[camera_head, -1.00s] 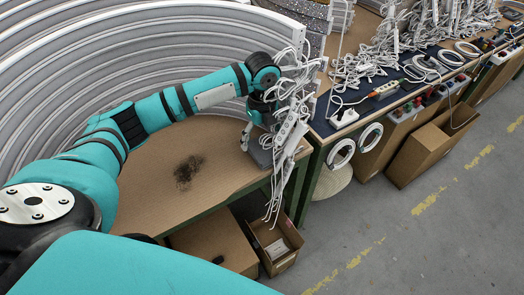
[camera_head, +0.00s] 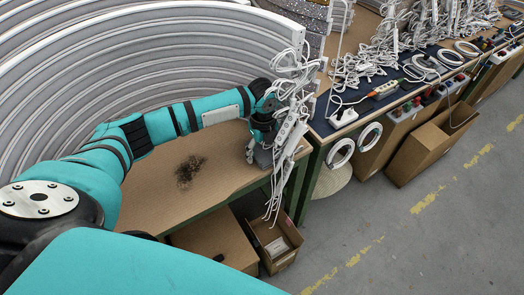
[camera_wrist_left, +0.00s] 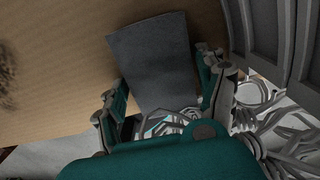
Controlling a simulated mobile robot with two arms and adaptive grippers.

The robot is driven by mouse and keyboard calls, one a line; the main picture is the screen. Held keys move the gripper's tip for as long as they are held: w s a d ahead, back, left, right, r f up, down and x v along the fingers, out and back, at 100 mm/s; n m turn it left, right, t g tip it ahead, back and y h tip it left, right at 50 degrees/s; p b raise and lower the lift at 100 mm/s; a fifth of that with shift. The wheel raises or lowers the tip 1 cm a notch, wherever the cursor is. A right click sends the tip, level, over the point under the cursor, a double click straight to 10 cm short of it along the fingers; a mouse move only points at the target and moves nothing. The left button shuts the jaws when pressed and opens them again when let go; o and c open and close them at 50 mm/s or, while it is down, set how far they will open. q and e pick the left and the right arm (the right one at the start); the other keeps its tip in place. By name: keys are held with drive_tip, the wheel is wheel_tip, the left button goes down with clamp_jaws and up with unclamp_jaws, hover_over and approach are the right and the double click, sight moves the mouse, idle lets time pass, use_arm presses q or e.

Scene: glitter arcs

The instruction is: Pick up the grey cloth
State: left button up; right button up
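The grey cloth (camera_wrist_left: 152,60) lies flat on the brown tabletop in the left wrist view, a dark grey, roughly rectangular piece. In the head view the cloth (camera_head: 263,158) shows only in part, behind my gripper and hanging white cables. My left gripper (camera_head: 254,150) is low over the cloth near the table's right end. In the left wrist view its two fingers (camera_wrist_left: 163,85) are spread wide, with the cloth between and beyond them. I cannot tell whether they touch it. The cloth's near end is hidden by the gripper. My right gripper is not in view.
White cables and power strips (camera_head: 287,130) hang close to the gripper's right side. A dark hairy tangle (camera_head: 188,171) lies on the tabletop (camera_head: 150,205). Curved grey panels (camera_head: 130,75) stand along the back. A cardboard box (camera_head: 275,245) sits below the table edge.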

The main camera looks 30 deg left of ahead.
sight(261, 150)
use_arm(q)
drive_tip(key=c, duration=0.7)
drive_tip(key=shift+o, duration=0.2)
drive_tip(key=shift+r, duration=0.45)
drive_tip(key=shift+s+a+r+b, duration=0.1)
drive_tip(key=shift+a+r+b, duration=0.1)
drive_tip(key=shift+r, duration=0.45)
drive_tip(key=shift+s+a+r+b, duration=0.1)
drive_tip(key=shift+r+b, duration=0.05)
drive_tip(key=shift+r, duration=0.45)
drive_tip(key=s+a, duration=0.3)
drive_tip(key=a, duration=0.1)
drive_tip(key=s+a+b, duration=0.1)
drive_tip(key=s+a, duration=0.2)
drive_tip(key=a, duration=0.2)
drive_tip(key=s+a+b, duration=0.1)
drive_tip(key=s+a, duration=0.3)
drive_tip(key=a, duration=0.1)
